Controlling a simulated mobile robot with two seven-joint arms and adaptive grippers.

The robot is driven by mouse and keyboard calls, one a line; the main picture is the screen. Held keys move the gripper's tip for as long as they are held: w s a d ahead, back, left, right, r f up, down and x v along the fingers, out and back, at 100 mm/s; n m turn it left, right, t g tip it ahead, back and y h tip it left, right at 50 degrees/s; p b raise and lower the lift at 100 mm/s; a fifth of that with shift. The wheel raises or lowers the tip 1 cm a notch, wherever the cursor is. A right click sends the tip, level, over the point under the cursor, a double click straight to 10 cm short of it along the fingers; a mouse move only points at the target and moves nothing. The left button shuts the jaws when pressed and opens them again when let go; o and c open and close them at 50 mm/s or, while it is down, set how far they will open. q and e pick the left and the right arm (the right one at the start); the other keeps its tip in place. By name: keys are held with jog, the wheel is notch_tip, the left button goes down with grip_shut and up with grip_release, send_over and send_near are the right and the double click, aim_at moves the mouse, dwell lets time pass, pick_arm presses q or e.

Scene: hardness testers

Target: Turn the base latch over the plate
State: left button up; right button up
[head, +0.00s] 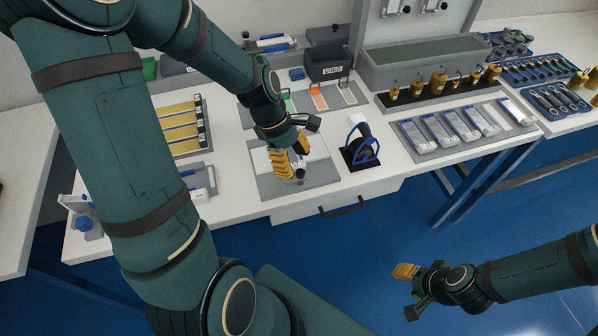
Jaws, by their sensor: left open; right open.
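My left gripper (294,164) reaches down over a grey base plate (325,173) at the table's front edge. Its yellow fingers are open and point down. A small metallic and dark part (299,174) shows at the fingertips; I cannot tell whether it is the base latch or whether the fingers touch it. The gripper and forearm hide much of the plate's middle. My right gripper (403,291) is open and empty, out over the blue floor in front of the table.
A blue-framed stand (361,146) is close right of the plate. Brass weights (438,82) stand in a row behind a tray of clear packets (440,132). Yellow bars (178,124) lie at left. A drawer handle (342,208) juts out below the table edge.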

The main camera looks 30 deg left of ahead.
aim_at(300, 172)
pick_arm(q)
jog(key=shift+b+x, duration=0.35)
jog(key=shift+x, duration=1.4)
grip_shut()
